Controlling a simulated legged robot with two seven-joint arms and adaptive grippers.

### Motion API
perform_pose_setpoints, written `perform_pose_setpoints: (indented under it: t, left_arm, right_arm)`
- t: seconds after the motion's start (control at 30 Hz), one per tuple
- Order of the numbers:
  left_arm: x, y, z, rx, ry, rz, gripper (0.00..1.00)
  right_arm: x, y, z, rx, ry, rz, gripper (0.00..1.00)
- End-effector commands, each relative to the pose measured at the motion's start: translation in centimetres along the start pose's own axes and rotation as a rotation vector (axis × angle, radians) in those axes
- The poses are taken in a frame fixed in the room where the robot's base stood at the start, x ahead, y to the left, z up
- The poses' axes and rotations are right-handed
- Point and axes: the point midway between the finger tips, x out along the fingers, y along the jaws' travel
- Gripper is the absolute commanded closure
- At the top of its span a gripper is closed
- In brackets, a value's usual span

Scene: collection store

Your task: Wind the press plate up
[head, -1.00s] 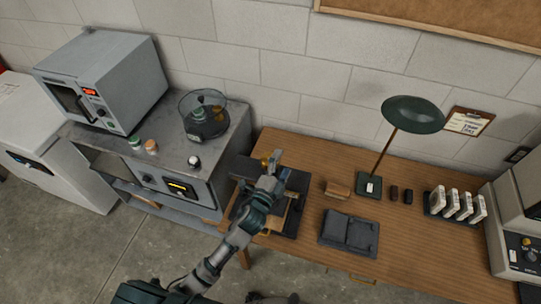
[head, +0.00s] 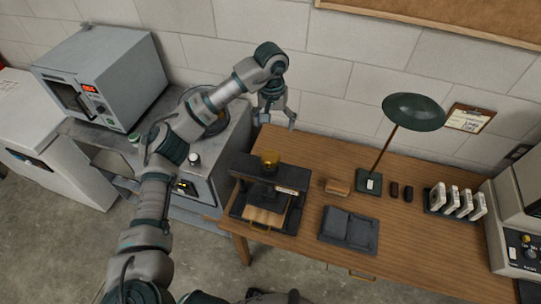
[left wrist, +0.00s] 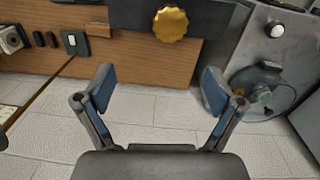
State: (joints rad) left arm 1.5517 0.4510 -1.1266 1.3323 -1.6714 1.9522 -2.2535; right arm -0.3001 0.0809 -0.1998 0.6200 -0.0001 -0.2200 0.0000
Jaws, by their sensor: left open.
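The press (head: 240,207) is a dark frame on the left end of the wooden table, with a gold scalloped knob (head: 270,158) on top of its crossbar. A dark block, likely the press plate (head: 262,193), shows below the crossbar, above a light wooden board (head: 263,217). Its exact height is hard to tell. My left gripper (head: 277,121) is open and empty, behind and above the press near the wall, apart from the knob. In the left wrist view, the knob (left wrist: 171,23) lies beyond the open fingers (left wrist: 158,78). My right gripper is not in view.
A wooden block (head: 338,187), a dark folded pad (head: 349,231) and a green lamp (head: 413,113) stand right of the press. A grey oven (head: 100,75) and a round clear-lidded device (left wrist: 262,92) stand on the bench to the left. The table's front edge is clear.

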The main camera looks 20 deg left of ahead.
Motion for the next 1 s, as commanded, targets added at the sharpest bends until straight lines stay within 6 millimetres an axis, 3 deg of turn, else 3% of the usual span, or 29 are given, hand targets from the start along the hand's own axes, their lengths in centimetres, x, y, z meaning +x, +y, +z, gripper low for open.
perform_pose_setpoints:
  t: [0.07, 0.17, 0.7, 1.0]
  left_arm:
    - [-0.5, -1.1, -0.1, 0.004, 0.0, -0.041, 0.07]
    - [0.2, -1.4, -0.1, 0.005, -0.003, -0.051, 0.07]
    - [12.0, -1.7, 0.1, 0.005, -0.005, -0.045, 0.07]
    - [16.1, -1.9, 0.0, 0.005, -0.003, -0.044, 0.07]
  right_arm:
    - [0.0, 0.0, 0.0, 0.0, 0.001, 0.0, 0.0]
    - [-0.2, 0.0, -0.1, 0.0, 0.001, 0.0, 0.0]
    - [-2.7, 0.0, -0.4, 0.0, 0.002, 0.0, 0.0]
    - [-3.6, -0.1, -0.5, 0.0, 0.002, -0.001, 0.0]
